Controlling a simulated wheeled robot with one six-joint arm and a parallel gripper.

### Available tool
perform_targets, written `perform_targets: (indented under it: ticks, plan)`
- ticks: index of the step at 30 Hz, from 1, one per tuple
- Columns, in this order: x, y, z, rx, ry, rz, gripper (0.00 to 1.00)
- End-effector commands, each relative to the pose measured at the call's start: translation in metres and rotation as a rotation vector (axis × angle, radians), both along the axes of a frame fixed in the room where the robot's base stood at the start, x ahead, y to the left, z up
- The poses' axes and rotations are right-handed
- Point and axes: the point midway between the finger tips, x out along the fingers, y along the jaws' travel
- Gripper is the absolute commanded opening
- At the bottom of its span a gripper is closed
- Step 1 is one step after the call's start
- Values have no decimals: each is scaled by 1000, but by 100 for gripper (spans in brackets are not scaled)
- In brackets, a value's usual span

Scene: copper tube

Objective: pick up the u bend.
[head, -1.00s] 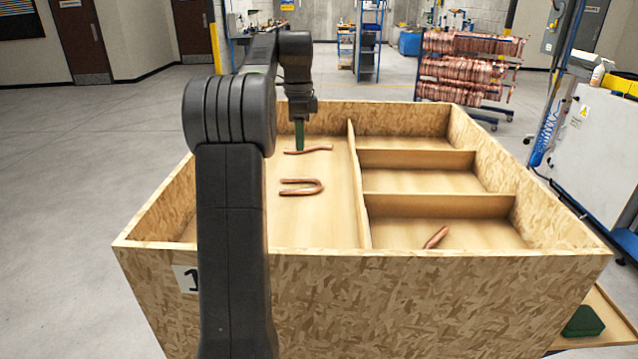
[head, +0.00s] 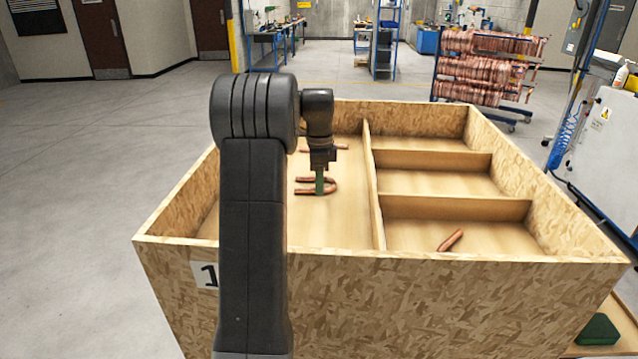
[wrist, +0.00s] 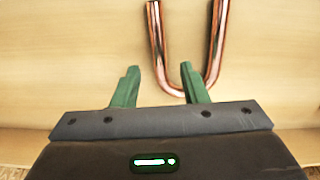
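The copper u bend (head: 331,186) lies flat in the large left compartment of the wooden box, its curve toward the right in the head view. In the wrist view the u bend (wrist: 213,70) lies ahead of the fingers with its curve nearest me. My gripper (head: 319,184) is over it in the head view and hides part of it. In the wrist view my gripper (wrist: 158,85) has its two green fingers apart, with nothing held between them. The right finger overlaps the curve in the picture, and the left finger is left of the u bend. Contact cannot be told.
The wooden box (head: 400,290) has high walls and a long divider (head: 374,190). A wavy copper piece (head: 340,147) lies farther back in the same compartment. Another copper piece (head: 452,240) lies in the front right compartment. The two compartments behind that look empty.

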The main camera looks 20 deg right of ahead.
Motion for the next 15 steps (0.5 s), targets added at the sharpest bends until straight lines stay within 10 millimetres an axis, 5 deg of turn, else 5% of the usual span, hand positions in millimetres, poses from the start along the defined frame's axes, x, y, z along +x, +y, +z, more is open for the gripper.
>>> perform_targets:
  ticks: [10, 15]
  plan:
    - [0, 1, -12, 0, 0, 0, 40]
    - [0, 1, -12, 0, 0, 0, 11]
